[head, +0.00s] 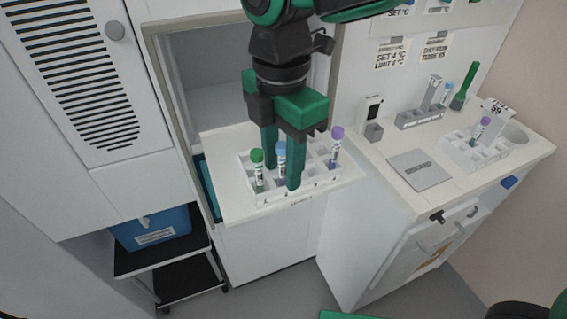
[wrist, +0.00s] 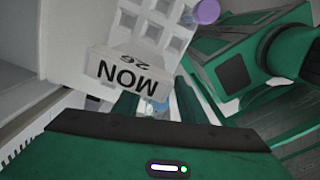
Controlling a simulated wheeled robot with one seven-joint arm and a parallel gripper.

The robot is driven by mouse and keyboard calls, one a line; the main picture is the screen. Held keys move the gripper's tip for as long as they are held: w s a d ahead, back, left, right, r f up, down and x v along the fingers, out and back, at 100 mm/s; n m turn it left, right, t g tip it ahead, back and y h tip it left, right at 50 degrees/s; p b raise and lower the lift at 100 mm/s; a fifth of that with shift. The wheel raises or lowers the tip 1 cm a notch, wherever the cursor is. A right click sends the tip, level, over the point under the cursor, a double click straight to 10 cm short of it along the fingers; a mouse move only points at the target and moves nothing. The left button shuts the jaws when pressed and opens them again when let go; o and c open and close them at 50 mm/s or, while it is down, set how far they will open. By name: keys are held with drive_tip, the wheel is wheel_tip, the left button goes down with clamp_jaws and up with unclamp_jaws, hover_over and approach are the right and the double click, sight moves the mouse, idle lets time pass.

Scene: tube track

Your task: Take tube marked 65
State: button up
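A white rack (head: 310,185) stands on the pull-out shelf in front of the open cabinet. It holds a green-capped tube (head: 258,170) at left, a blue-capped tube (head: 281,160) in the middle and a purple-capped tube (head: 335,148) at right. I cannot read their numbers. My gripper (head: 281,170) points down over the rack, its green fingers apart on either side of the blue-capped tube. The purple cap (wrist: 207,11) shows at the top.
A wall note (head: 437,50) seems to read tube 65. A blue box (head: 152,229) sits at lower left.

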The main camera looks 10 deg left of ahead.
drive_tip(key=c, duration=0.9)
drive_tip(key=shift+r, duration=0.1)
drive_tip(key=shift+r, duration=8.9)
